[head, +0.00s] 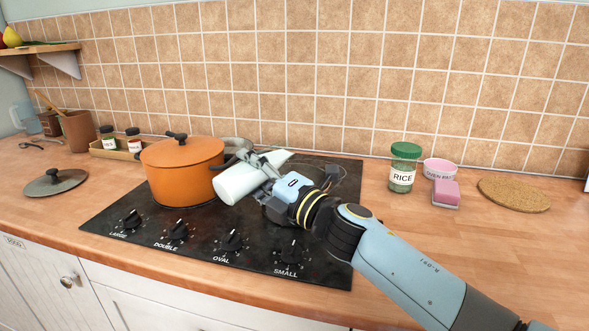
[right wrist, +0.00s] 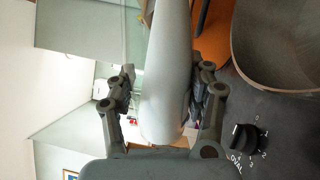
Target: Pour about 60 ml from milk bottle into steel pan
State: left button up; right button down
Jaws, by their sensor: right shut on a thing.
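The white milk bottle (head: 243,184) is tilted well over above the hob in the head view. Its wide end is at the lower left and its narrow end is toward the upper right. My right gripper (head: 262,168) is shut around its middle; in the right wrist view the bottle (right wrist: 165,75) lies between both fingers. The steel pan (head: 236,143) is mostly hidden behind the bottle and gripper; the right wrist view shows its grey wall (right wrist: 285,45) beside the bottle. I cannot see any milk flowing. My left gripper is not in view.
An orange pot (head: 182,172) with its lid on stands close left of the bottle, on the black hob (head: 200,237). A loose lid (head: 55,182) lies left. A rice jar (head: 403,168), pink sponge (head: 446,193) and cork mat (head: 514,194) are right. The right worktop front is mostly clear.

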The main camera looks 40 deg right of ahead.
jog(key=shift+d+m, duration=0.25)
jog(key=shift+m, duration=0.05)
jog(key=shift+m+h, duration=0.3)
jog(key=shift+m, duration=0.5)
dwell(1.7)
